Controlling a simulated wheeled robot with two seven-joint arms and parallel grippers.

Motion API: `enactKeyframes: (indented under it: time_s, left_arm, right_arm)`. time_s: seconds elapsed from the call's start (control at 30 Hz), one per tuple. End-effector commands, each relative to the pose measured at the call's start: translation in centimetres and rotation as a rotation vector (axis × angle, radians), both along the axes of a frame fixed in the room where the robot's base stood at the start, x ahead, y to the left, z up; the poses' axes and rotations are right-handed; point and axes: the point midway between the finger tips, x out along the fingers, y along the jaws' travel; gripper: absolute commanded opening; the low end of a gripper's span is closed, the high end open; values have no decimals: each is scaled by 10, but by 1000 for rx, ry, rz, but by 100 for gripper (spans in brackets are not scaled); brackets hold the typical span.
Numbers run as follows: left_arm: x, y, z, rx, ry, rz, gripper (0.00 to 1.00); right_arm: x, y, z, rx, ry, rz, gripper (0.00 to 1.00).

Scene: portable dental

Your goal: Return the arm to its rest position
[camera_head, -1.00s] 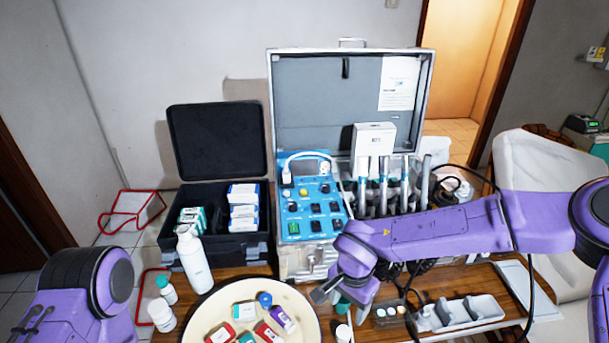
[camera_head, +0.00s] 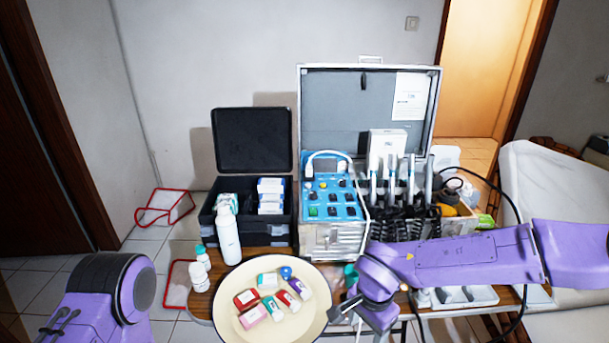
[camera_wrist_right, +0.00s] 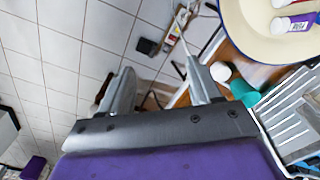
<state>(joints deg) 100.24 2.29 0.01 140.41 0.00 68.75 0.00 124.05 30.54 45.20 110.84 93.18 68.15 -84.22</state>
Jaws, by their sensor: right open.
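My right arm (camera_head: 450,258) comes in from the right, low in the head view, and reaches across in front of the equipment case. Its gripper (camera_head: 340,311) hangs just right of the round cream tray (camera_head: 232,318), partly lost against the table edge. In the right wrist view the gripper (camera_wrist_right: 158,75) has its two fingers spread, with nothing between them but floor tiles behind. A link of my left arm (camera_head: 108,290) shows at the lower left; its gripper is out of view.
The tray holds several small boxes and bottles. A white bottle (camera_head: 228,238) stands behind it, small bottles (camera_head: 200,280) at its left. The open silver case (camera_head: 335,238) and black case (camera_head: 285,228) stand at the back. A teal cup (camera_wrist_right: 243,92) is near the right gripper. Floor at left is mostly clear.

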Motion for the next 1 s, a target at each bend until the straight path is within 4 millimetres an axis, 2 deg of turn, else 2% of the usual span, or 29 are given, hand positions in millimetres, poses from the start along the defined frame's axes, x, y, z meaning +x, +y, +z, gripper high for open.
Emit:
enactKeyframes:
  time_s: [0.2,0.37,0.47,0.63,0.67,0.77,0.8,0.9,1.0]
  left_arm:
    - [1,0,0,0,-2,-1,98]
    - [1,0,0,0,-2,0,98]
    - [1,0,0,0,-1,0,98]
    - [1,0,0,0,-1,0,98]
    - [1,0,0,0,-1,0,98]
    - [1,0,0,0,-1,0,98]
    - [1,0,0,0,-1,0,98]
    - [1,0,0,0,-1,0,98]
    - [0,0,0,0,-1,0,98]
  right_arm:
    - [8,-8,-1,-29,-59,-137,63]
    - [12,-24,-13,-96,-150,-231,63]
    - [11,-39,-30,-159,-229,-276,63]
    - [-10,-70,-77,-271,-370,-280,63]
    - [-17,-76,-88,-285,-396,-268,63]
    - [-58,-100,-130,-315,-460,-169,63]
    - [-85,-110,-149,-311,-464,-103,63]
    - [-154,-132,-180,-285,-403,86,63]
    - [-204,-154,-192,-298,-309,251,63]
